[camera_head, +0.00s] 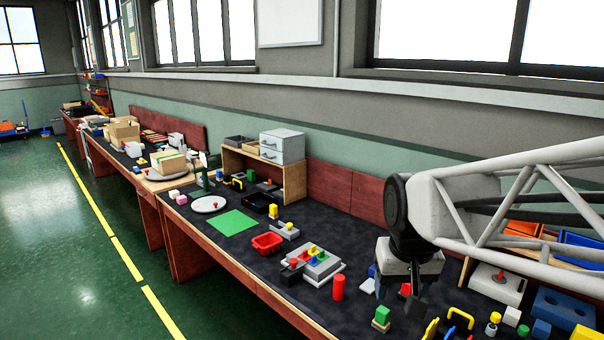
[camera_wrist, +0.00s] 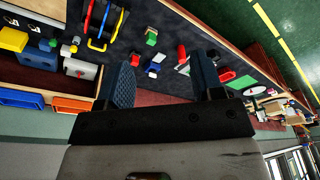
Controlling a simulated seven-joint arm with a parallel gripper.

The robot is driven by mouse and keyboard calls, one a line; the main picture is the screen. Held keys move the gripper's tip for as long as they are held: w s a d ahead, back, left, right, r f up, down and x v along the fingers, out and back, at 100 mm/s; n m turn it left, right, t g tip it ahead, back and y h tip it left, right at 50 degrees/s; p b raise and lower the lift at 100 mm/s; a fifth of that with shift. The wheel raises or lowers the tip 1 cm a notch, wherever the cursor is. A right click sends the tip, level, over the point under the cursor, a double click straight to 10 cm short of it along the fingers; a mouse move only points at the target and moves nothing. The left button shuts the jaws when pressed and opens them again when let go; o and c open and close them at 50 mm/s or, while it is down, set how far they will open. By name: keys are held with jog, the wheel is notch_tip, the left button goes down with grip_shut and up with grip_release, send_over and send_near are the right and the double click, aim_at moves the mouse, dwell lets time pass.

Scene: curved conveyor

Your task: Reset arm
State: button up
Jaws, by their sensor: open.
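My gripper (camera_head: 398,292) hangs at the end of my arm over the right part of the dark workbench (camera_head: 225,262). In the wrist view its two dark fingers stand wide apart with nothing between them, so my gripper (camera_wrist: 163,80) is open and empty. Behind and around it in the head view are small blocks, some partly hidden by it. A red cylinder (camera_head: 338,288) stands on the bench to its left. A green block on a beige base (camera_head: 381,318) is close in front of it.
A grey device with coloured knobs (camera_head: 314,261), a red tray (camera_head: 267,243) and a green mat (camera_head: 232,222) lie further left. A grey box with a red knob (camera_head: 497,284), a yellow handle (camera_head: 461,319) and a blue block (camera_head: 563,308) are right. A red backboard (camera_head: 331,186) borders the bench.

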jog(key=s+d+f, duration=0.1)
jog(key=s+f, duration=0.2)
jog(key=s, duration=0.8)
jog(key=shift+s+d, duration=0.3)
jog(key=shift+s, duration=0.1)
